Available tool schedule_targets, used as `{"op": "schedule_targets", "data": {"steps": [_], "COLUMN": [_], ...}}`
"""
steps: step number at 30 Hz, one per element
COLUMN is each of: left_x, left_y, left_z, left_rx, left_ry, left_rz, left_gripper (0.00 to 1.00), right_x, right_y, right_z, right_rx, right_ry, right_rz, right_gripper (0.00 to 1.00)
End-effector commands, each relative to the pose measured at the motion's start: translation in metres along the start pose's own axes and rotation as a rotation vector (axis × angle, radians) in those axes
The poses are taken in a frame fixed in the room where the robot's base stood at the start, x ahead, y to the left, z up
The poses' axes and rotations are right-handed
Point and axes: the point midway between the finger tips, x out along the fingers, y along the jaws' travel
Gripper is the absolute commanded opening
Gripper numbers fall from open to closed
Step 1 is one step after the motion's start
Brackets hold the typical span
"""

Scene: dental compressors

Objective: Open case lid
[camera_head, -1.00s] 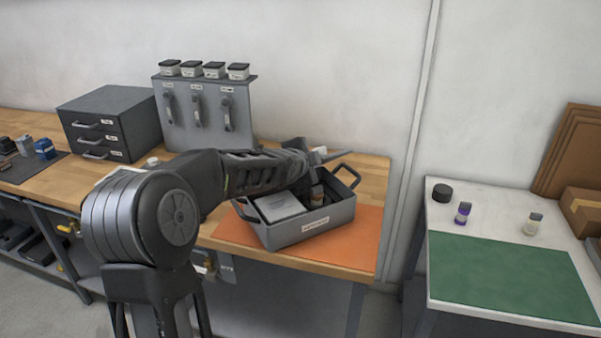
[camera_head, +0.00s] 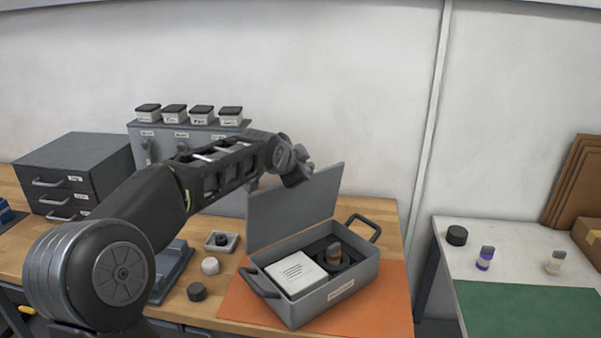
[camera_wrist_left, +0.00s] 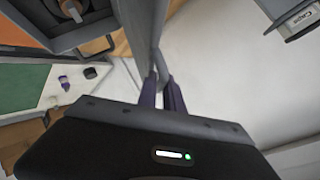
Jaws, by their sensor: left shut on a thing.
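The grey case (camera_head: 330,290) stands on an orange mat with its lid (camera_head: 292,212) raised, standing nearly upright along its back edge. Inside the case lie a white printed box or booklet (camera_head: 296,272) and a dark round part with a brown band (camera_head: 334,256). My left gripper (camera_head: 302,174) is at the top edge of the lid. In the left wrist view its fingers (camera_wrist_left: 162,92) are shut on the lid, which shows edge-on (camera_wrist_left: 142,25). The case interior shows at the upper left there. My right gripper is not in view.
The orange mat (camera_head: 385,300) has free room right of the case. Left of it are a small tray (camera_head: 221,241), a white knob (camera_head: 210,266) and a dark knob (camera_head: 196,291). A drawer cabinet (camera_head: 80,170) and a panel with jars stand behind. A white table (camera_head: 470,262) is at right.

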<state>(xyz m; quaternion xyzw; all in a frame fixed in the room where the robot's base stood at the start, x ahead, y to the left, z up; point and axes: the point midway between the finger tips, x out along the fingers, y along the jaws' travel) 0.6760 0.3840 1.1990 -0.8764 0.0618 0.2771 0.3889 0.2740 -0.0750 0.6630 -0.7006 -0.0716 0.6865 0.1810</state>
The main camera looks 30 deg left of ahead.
Motion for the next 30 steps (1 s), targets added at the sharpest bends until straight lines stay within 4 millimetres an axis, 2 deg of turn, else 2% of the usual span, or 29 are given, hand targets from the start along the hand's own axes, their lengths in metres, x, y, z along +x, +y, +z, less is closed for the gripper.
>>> {"op": "schedule_targets", "data": {"steps": [16,17,24,30], "left_x": [0.0020,0.0020,0.0027,0.0035], "left_y": [0.0029,0.0031,0.0045,0.0062], "left_z": [0.0015,0.0015,0.0019,0.0025], "left_rx": [0.001,0.001,0.001,0.001], "left_ry": [-0.004,-0.005,-0.006,-0.008], "left_rz": [0.007,0.008,0.011,0.014], "left_gripper": [0.00,0.13,0.32,0.32], "right_x": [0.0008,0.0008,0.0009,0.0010], "right_y": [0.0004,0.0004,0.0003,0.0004], "right_z": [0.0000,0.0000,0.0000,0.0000], "right_rx": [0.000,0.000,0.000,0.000], "right_ry": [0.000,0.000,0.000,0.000], "right_rz": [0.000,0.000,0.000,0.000], "right_gripper": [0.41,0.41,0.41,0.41]}}
